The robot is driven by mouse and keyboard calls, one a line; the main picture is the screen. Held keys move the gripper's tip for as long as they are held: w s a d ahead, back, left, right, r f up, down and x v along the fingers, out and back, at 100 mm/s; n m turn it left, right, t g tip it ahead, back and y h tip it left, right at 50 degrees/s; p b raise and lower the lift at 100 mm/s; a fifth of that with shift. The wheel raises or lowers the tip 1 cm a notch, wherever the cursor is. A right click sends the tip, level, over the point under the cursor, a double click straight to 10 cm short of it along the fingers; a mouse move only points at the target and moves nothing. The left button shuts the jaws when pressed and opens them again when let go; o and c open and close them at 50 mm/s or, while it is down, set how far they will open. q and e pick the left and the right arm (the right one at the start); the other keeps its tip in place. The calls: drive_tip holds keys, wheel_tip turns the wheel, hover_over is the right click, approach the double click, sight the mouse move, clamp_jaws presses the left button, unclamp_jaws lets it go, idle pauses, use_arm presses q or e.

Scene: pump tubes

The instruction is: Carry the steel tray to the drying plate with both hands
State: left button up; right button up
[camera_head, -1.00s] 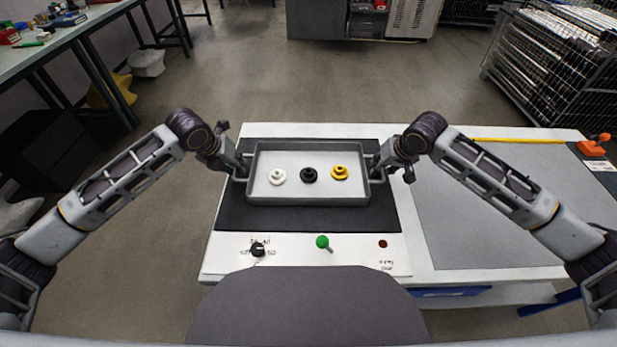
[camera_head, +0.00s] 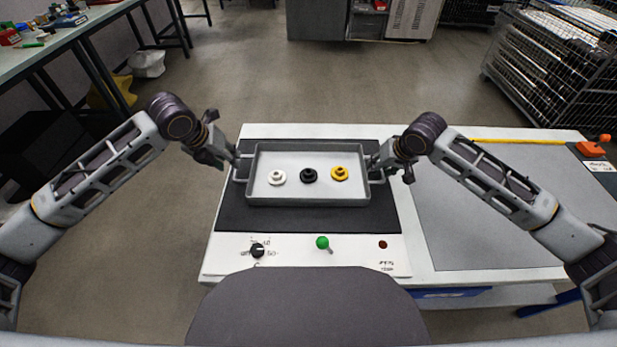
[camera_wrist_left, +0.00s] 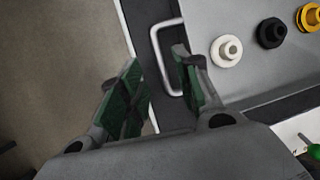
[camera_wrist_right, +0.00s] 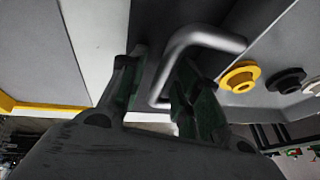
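The grey steel tray (camera_head: 308,200) lies flat on a black plate (camera_head: 300,219), with a bar handle at each end. It holds a white fitting (camera_head: 277,177), a black fitting (camera_head: 309,175) and a yellow fitting (camera_head: 340,173). My left gripper (camera_head: 234,160) is open at the tray's left end. In the left wrist view the left handle (camera_wrist_left: 154,42) shows beyond and between the spread fingers (camera_wrist_left: 158,75). My right gripper (camera_head: 374,163) is at the right handle. In the right wrist view its fingers (camera_wrist_right: 157,78) are apart, with the handle (camera_wrist_right: 192,40) between them; contact is unclear.
The front panel carries a black knob (camera_head: 258,250), a green-topped lever (camera_head: 322,243) and a dark red spot (camera_head: 383,244). A large grey surface (camera_head: 490,215) right of the black plate is mostly clear, under my right arm. An orange device (camera_head: 592,149) sits at the far right.

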use_arm(q)
drive_tip(key=v, duration=0.6)
drive_tip(key=shift+r, duration=0.1)
use_arm(e)
drive_tip(key=shift+r, duration=0.15)
drive_tip(key=v, duration=1.1)
drive_tip(key=shift+s+r, duration=0.15)
drive_tip(key=shift+r, duration=0.15)
use_arm(q)
drive_tip(key=shift+r, duration=0.1)
idle(0.5)
